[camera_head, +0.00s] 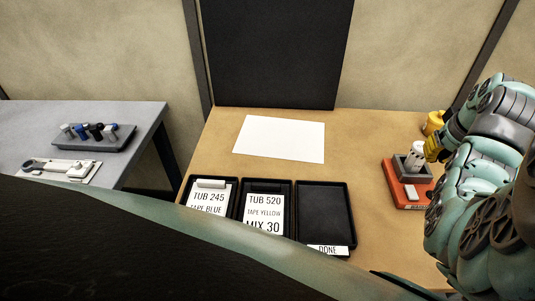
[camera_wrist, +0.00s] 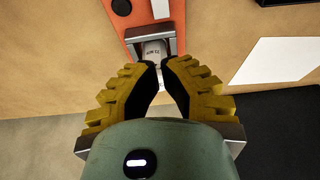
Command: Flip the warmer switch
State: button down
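The warmer (camera_head: 398,183) is a red-orange base with a grey block (camera_head: 400,163) on it, at the right of the table. A white switch (camera_head: 412,193) sits on its front part; a white piece, likely this switch, shows at the top edge of the wrist view (camera_wrist: 160,8). A white tub (camera_head: 417,149) stands in the grey block, with its label partly visible in the wrist view (camera_wrist: 154,49). My gripper (camera_wrist: 161,65) has yellow fingers with black pads. Its tips are slightly apart with nothing visibly held, close to the tub and away from the switch.
Two labelled trays (camera_head: 238,212) and an empty DONE tray (camera_head: 325,212) line the front of the table. A white sheet (camera_head: 279,138) lies behind them. A grey side table (camera_head: 130,112) holds a rack of small bottles.

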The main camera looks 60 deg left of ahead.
notch_tip(320, 180, down, 3)
jog(key=b, duration=0.2)
jog(key=p, duration=0.3)
send_over(411, 186)
notch_tip(411, 186, down, 6)
jog(key=shift+r, duration=0.2)
jog(key=shift+f, duration=1.2)
jog(key=shift+w, duration=0.1)
